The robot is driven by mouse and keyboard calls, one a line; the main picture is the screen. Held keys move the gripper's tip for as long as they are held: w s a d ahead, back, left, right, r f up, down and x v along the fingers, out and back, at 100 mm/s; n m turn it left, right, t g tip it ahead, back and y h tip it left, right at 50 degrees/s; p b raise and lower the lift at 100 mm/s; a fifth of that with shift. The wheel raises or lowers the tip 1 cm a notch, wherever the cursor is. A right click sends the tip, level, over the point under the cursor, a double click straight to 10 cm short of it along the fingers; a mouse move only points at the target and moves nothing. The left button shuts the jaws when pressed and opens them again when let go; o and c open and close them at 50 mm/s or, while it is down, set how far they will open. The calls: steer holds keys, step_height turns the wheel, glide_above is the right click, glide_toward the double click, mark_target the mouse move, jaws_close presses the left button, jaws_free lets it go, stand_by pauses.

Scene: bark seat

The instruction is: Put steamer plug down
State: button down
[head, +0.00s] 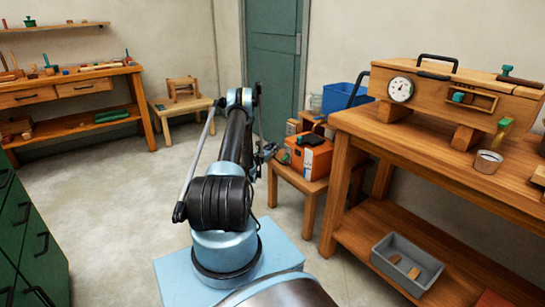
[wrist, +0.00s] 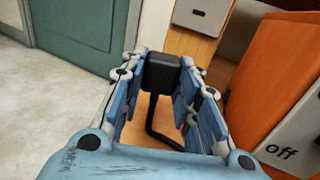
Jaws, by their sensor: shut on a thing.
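The steamer plug (wrist: 162,73) is a black block with a thin black bent cord or bar below it. My gripper (wrist: 166,85) is shut on it, with the block between the blue-and-white fingers. In the head view my gripper (head: 264,154) is at the left edge of a small wooden table (head: 311,187), close to an orange box; the plug is too small to make out there. In the wrist view wooden tabletop shows below and behind the plug. I cannot tell whether the plug touches it.
The orange box (head: 315,160), with a black item on top, fills the right of the wrist view (wrist: 270,75). A blue bin (head: 346,97) stands behind. A workbench (head: 440,140) at right carries a wooden chest with a dial (head: 445,95). Floor at left is clear.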

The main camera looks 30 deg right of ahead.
mark_target(273, 157)
steer(key=shift+f, duration=2.15)
steer(key=c, duration=1.2)
jaws_free()
steer(key=shift+a, duration=0.1)
